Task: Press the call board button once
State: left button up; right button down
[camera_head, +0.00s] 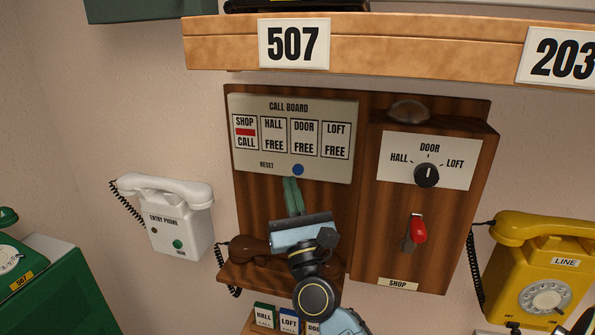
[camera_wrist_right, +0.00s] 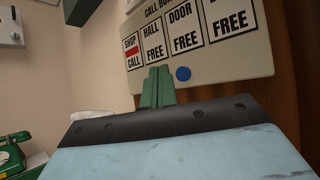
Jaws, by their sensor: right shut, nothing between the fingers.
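The call board (camera_head: 292,106) is a pale panel on a dark wooden wall unit. It has SHOP, HALL, DOOR and LOFT windows; SHOP shows a red bar and CALL, the others read FREE. The round blue button (camera_head: 298,170) marked RESET sits at its lower edge, and it also shows in the right wrist view (camera_wrist_right: 183,74). My right gripper (camera_head: 292,182) is shut and empty, its green fingers pointing up just below the button. In the wrist view the fingertips (camera_wrist_right: 158,72) appear just left of the button; contact cannot be told. My left gripper is not in view.
A brown handset (camera_head: 250,249) lies on the unit's ledge behind my right arm. A door knob (camera_head: 427,175) and red lever (camera_head: 419,230) are at right. A white entry phone (camera_head: 170,217) and yellow phone (camera_head: 540,270) flank the unit. A wooden shelf (camera_head: 400,44) overhangs it.

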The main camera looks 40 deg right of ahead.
jog(key=shift+w+d, duration=0.8)
jog(key=shift+d, duration=0.1)
jog(key=shift+d+b, duration=0.1)
jog(key=shift+b, duration=0.2)
dwell(1.2)
jog(key=shift+w+d, duration=0.25)
jog(key=shift+w+d, duration=0.25)
dwell(0.8)
jog(key=shift+s+a, duration=0.55)
jog(key=shift+a, duration=0.05)
jog(key=shift+a, duration=0.1)
jog(key=shift+s+a, duration=1.6)
jog(key=shift+a, duration=0.2)
